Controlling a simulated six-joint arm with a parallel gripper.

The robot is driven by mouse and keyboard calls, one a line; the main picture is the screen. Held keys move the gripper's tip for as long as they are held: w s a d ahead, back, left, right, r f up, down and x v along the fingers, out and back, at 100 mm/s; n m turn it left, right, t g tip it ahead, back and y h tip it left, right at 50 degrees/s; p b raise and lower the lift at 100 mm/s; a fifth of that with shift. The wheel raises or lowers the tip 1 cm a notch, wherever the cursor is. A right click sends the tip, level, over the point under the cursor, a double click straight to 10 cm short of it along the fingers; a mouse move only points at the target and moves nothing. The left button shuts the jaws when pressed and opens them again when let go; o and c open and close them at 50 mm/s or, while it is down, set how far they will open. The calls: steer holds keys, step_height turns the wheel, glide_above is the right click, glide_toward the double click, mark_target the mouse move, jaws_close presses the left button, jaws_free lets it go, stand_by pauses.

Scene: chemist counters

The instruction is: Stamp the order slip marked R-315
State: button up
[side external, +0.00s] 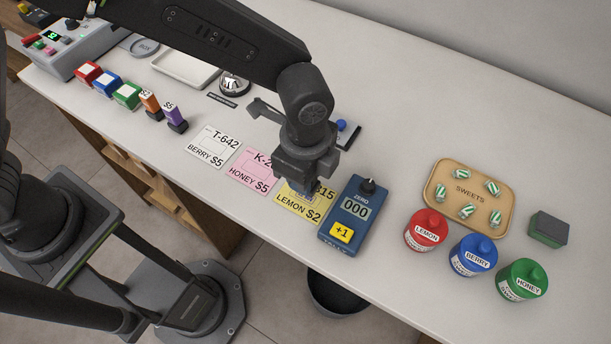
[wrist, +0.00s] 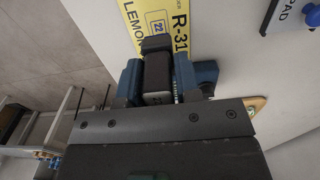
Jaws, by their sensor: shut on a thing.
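The yellow order slip (side external: 289,208) lies on the counter, with "15" and "LEMON $2" showing in the side view. In the wrist view the slip (wrist: 184,12) reads "R-31" before the rest is hidden, and bears a small square mark with blue in it. My gripper (side external: 306,187) is low over the slip and covers part of it. In the wrist view its blue fingers are shut on a dark block-like stamp (wrist: 157,72). Whether its underside touches the slip is hidden. The ink pad (wrist: 287,15) with a blue knob lies to the right; it is partly hidden behind my gripper in the side view (side external: 352,137).
A blue counter device (side external: 345,236) reading "000" stands close right of the slip. The pink K-2 slip (side external: 252,171) and white T-642 slip (side external: 212,147) lie to the left. Red (side external: 427,232), blue (side external: 473,256) and green (side external: 521,280) jars and a sweets tray (side external: 436,172) are right.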

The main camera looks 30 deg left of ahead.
steer(key=shift+r, duration=1.8)
steer(key=shift+r, duration=0.25)
steer(key=r, duration=0.4)
steer(key=shift+w+a+r, duration=0.3)
steer(key=w+a+n, duration=0.4)
steer(key=a+n, duration=0.2)
steer(key=a, duration=0.5)
steer(key=w+a+n, duration=0.4)
steer(key=a+n, duration=0.2)
steer(key=a, duration=0.5)
steer(key=w+a+n, duration=0.3)
steer(key=a+n, duration=0.3)
steer(key=a, duration=0.5)
steer(key=f, duration=0.7)
steer(key=shift+w+d+f, duration=0.2)
steer(key=shift+d+f, duration=0.1)
steer(key=shift+f, duration=0.05)
